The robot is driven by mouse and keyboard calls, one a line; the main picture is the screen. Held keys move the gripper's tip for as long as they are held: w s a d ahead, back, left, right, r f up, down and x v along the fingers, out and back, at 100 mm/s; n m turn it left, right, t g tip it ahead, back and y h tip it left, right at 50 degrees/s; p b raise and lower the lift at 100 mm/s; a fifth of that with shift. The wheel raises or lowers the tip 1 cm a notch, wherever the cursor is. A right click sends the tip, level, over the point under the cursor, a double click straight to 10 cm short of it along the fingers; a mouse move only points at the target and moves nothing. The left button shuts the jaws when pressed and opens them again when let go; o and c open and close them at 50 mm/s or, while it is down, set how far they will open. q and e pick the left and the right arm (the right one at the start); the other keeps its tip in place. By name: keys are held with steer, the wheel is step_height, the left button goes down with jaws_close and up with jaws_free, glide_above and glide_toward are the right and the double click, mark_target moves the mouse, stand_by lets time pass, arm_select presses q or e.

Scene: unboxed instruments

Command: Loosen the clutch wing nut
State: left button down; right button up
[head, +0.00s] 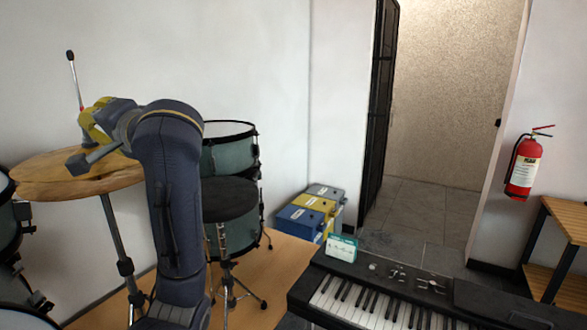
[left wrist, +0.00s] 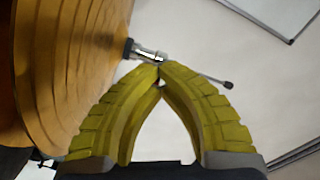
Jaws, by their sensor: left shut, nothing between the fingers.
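A golden cymbal (head: 50,172) on a stand is at the left of the head view; it fills the left side of the left wrist view (left wrist: 60,70). A thin rod (head: 75,82) with a dark tip rises above it. In the left wrist view, a metal clutch (left wrist: 148,53) with a dark part sits on the rod at the cymbal's centre. I cannot make out the wing nut's separate shape. My left gripper (head: 88,122) has yellow fingers. Its fingertips (left wrist: 160,72) meet, empty, beside the clutch; whether they touch it is unclear. My right gripper is not in view.
Green drums (head: 228,150) stand behind my left arm and at the left edge. A keyboard (head: 390,295) with a small teal-and-white box (head: 342,247) on it is front right. Blue, yellow and grey boxes (head: 306,220) sit by the wall. A red extinguisher (head: 523,168) hangs at right.

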arm_select(q)
steer(key=n, duration=0.4)
steer(key=c, duration=2.1)
jaws_free()
steer(key=o, duration=0.6)
steer(key=shift+o, duration=0.2)
steer(key=shift+v, duration=3)
